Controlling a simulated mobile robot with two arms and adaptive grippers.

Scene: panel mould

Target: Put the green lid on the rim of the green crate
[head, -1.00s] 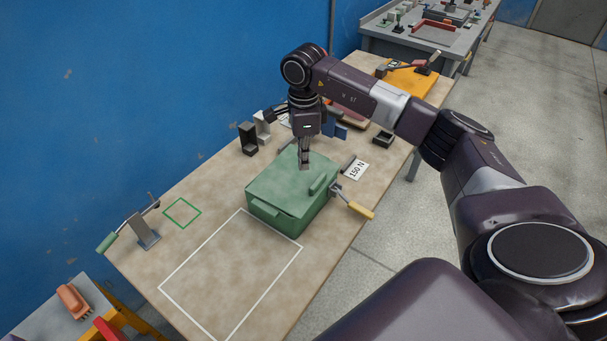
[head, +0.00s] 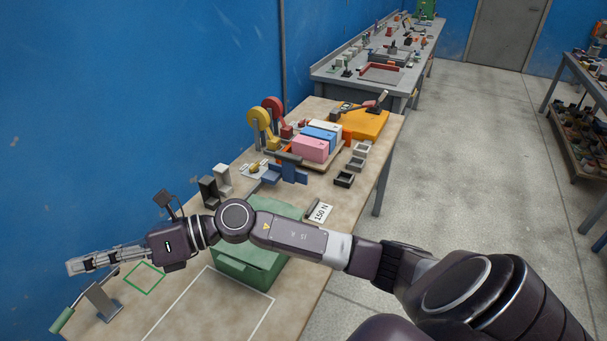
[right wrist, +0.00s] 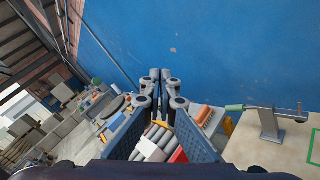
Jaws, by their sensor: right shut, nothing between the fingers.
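The green crate (head: 245,272) stands on the workbench, under my right arm. The green lid (head: 272,206) appears to lie flat over its top. My right arm crosses in front and hides much of the lid, so I cannot tell how evenly it sits on the rim. My right gripper (head: 85,263) is left of the crate, well apart from it, above the bench's left end. Its fingers are shut and empty; they also show together in the right wrist view (right wrist: 161,86). My left gripper is not in view.
A green-handled lever on a grey post (head: 103,302) stands near my right gripper, beside a green square outline (head: 146,278). Black and white brackets (head: 209,192), coloured boxes (head: 310,149) and a 150 N card (head: 321,212) lie behind the crate. A white-outlined area in front is clear.

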